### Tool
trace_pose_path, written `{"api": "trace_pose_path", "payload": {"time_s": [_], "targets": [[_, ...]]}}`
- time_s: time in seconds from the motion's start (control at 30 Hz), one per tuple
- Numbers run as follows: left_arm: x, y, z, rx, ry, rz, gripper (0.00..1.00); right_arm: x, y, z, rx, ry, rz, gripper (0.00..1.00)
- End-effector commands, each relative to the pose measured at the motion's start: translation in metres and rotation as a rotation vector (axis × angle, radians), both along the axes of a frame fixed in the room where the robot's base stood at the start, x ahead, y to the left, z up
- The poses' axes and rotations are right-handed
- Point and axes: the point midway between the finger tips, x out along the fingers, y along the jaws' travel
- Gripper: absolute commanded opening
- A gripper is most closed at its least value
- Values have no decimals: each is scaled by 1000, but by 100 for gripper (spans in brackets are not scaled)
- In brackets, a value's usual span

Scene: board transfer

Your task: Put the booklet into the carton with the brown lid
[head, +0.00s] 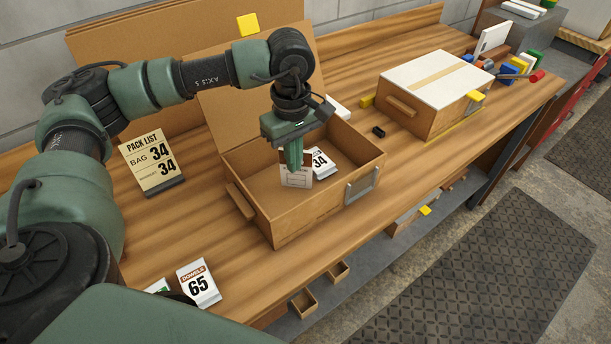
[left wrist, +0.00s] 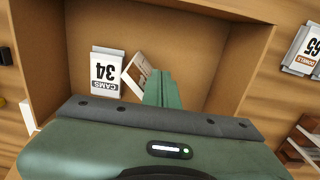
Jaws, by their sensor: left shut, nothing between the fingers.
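The open carton (head: 340,205) stands mid-bench, its brown lid (head: 232,100) raised at the back. In the left wrist view the carton wall (left wrist: 235,60) surrounds a pale booklet (left wrist: 134,76) and a white CAMS 34 packet (left wrist: 106,72). In the head view the booklet (head: 297,178) is low in the carton, beside the packet (head: 321,162), and looks tilted. My left gripper (head: 293,163) points down into the carton, shut and empty. Its fingers (left wrist: 160,88) are right beside the booklet; I cannot tell whether they touch. My right gripper is not in view.
A closed carton with a white lid (head: 430,75) stands to the right. A pack list card (head: 153,162) stands left of the open carton. A DOWELS 65 packet (head: 198,283) lies near the front edge. A small black block (head: 378,132) lies between the cartons.

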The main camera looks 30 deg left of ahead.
Motion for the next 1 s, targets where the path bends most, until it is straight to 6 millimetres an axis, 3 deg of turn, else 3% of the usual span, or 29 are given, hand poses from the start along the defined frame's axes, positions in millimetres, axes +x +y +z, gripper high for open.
{"api": "trace_pose_path", "payload": {"time_s": [1.0], "targets": [[57,23,0,0,0,1,0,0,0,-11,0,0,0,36]]}}
